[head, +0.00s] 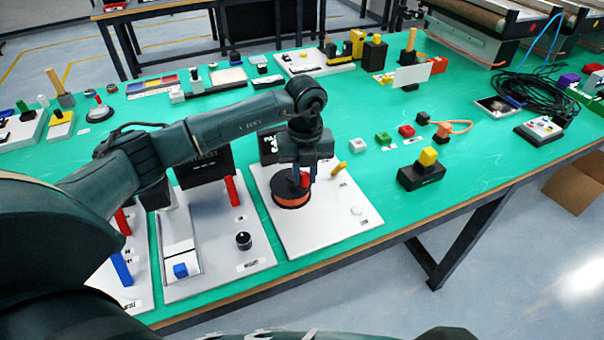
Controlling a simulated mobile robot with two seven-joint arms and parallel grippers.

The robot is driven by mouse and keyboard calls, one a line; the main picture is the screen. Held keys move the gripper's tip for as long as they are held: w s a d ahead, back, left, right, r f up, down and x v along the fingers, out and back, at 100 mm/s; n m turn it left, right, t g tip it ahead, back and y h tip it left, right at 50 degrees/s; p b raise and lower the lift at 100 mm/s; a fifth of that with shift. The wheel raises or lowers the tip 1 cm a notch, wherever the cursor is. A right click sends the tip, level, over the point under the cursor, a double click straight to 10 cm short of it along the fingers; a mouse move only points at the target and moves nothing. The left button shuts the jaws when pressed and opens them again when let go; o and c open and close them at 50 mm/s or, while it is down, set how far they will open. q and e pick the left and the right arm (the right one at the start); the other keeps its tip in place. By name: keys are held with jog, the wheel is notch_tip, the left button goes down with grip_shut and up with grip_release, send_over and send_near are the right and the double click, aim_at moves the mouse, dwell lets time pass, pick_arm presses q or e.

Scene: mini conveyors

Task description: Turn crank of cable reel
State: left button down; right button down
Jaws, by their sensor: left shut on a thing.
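The cable reel (292,200) is a black disc with an orange-red band, lying flat on a white board (335,235) near the table's front edge. Its crank handle is a small red knob (305,180) on top, mostly covered by my gripper. My left gripper (304,178) points down over the reel and is shut on the crank handle. The fingers are small in the picture, so the exact contact is hard to see. My right gripper is not in view.
A yellow peg (339,168) stands at the board's back right and a white knob (356,211) at its right. Left of it is a grey board (215,265) with a red post (232,190) and black knob (244,240).

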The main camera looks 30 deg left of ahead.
aim_at(306, 173)
pick_arm(q)
jog(key=shift+w+n, duration=0.25)
jog(key=shift+n, duration=0.25)
jog(key=shift+w+r, duration=0.1)
jog(key=c, duration=1.3)
grip_release()
jog(key=shift+o, duration=0.2)
notch_tip(306, 173, up, 13)
jog(key=b, duration=0.1)
